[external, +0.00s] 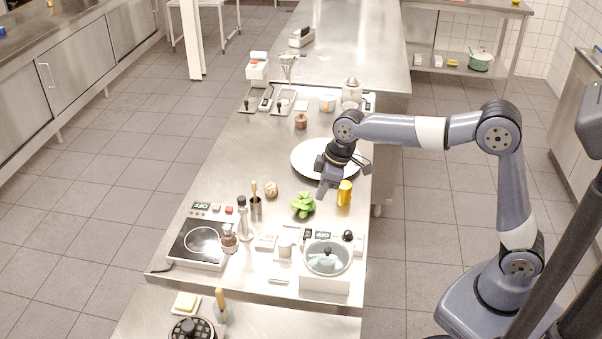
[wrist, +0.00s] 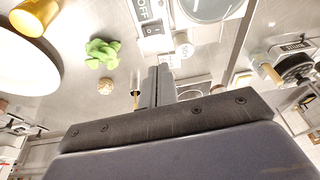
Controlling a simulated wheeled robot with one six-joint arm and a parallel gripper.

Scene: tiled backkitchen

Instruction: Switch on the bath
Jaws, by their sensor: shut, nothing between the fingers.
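The bath (external: 325,281) is a white box with a round glass lid at the front right of the bench in the external view. The lid's rim also shows at the top of the wrist view (wrist: 213,14). On its far side is a panel with a display reading OFF (wrist: 157,9) and a black rocker switch (wrist: 152,30). In the external view this panel is small and partly hidden. My gripper (external: 322,192) is shut and empty, pointing down above the bench, beyond the bath and apart from it. Its fingers (wrist: 158,84) also show in the wrist view.
Near my gripper are a yellow can (external: 345,193), a green leafy item (external: 303,205) and a large white plate (external: 300,160).

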